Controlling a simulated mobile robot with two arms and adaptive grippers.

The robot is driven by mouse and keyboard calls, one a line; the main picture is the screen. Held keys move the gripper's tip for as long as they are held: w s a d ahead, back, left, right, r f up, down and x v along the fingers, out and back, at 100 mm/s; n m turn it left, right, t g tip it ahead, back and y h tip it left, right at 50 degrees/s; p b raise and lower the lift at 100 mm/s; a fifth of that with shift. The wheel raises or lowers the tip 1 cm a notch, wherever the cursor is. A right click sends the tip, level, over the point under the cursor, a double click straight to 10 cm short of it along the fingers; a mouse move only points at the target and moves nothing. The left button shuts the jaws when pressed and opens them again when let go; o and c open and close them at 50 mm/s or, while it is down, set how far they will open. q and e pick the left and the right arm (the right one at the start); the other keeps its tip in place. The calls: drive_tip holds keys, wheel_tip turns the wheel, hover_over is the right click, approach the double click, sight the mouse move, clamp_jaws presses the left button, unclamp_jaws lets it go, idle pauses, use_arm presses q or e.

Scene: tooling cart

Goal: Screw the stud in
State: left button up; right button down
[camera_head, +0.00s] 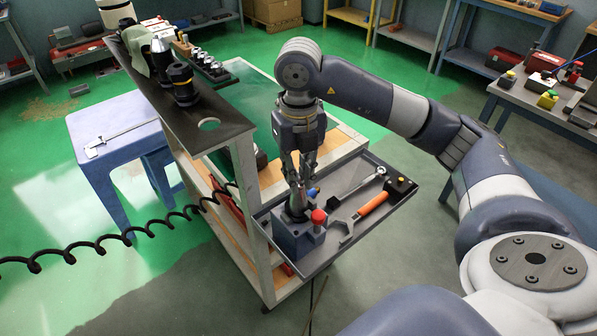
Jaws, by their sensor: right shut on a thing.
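My right gripper (298,178) points down over the tray on the cart's right side. Its fingers are shut at the top of a grey metal tapered holder (296,205); the stud between the fingertips is too small and covered to make out. The holder stands upright in a blue-grey block fixture (298,240) with a red knob (319,217) at its front right. I cannot tell how deep the stud sits in the holder. My left gripper is not in view.
The cart's upper shelf (205,125) holds black tool holders (182,84). A coiled black cable (130,236) hangs at left. A blue stool (110,125) bears a caliper.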

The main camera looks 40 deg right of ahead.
drive_tip(key=m, duration=0.3)
drive_tip(key=shift+r+p, duration=0.1)
drive_tip(key=shift+p, duration=0.2)
drive_tip(key=m, duration=0.3)
drive_tip(key=c, duration=1.4)
unclamp_jaws()
drive_tip(key=shift+c, duration=0.2)
